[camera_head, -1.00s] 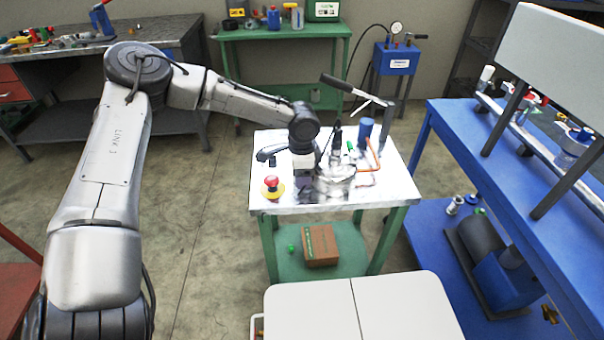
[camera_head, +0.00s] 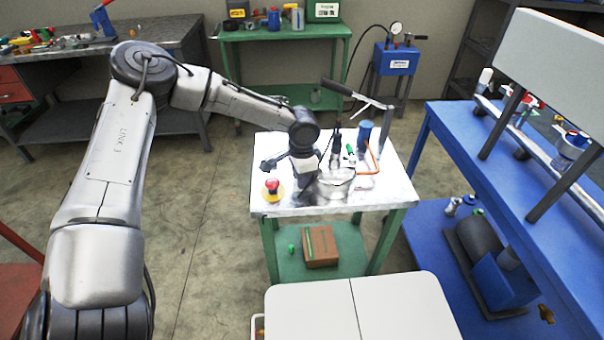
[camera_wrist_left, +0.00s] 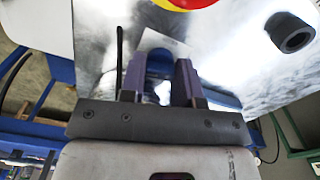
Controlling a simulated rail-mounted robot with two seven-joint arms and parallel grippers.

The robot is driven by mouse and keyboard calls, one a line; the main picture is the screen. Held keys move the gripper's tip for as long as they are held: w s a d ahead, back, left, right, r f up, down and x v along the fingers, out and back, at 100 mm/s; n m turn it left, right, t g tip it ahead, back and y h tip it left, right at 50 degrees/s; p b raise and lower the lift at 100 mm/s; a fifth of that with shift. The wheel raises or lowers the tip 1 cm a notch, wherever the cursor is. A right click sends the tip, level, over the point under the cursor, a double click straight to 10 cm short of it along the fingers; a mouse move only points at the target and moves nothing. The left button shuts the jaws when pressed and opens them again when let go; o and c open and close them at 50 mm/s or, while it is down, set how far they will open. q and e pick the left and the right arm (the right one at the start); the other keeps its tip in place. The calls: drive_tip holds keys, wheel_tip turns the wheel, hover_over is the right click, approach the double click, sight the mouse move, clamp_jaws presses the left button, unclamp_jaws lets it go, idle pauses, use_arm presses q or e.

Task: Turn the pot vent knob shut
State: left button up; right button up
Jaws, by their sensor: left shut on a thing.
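The shiny metal pot (camera_head: 333,188) stands on the small white-topped table near its front middle. My left gripper (camera_wrist_left: 158,80) is at the pot's left side in the head view, where its fingertips are hard to make out. In the left wrist view its two purple fingers are shut on a blue knob (camera_wrist_left: 158,62), which is partly hidden between them. The knob's own angle cannot be read. My right gripper is in neither view.
A red and yellow stop button (camera_head: 272,188) sits at the table's left front. A blue cylinder (camera_head: 364,133) and a copper pipe (camera_head: 373,160) stand right of the pot. A long-handled lever (camera_head: 345,90) rises behind. A blue bench (camera_head: 440,130) is at right.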

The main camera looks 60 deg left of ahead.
use_arm(q)
drive_tip(key=o, duration=0.9)
wheel_tip(320, 180, up, 14)
drive_tip(key=p, duration=0.5)
drive_tip(key=shift+f+p, duration=0.1)
drive_tip(key=shift+p, duration=0.2)
drive_tip(key=shift+c, duration=0.2)
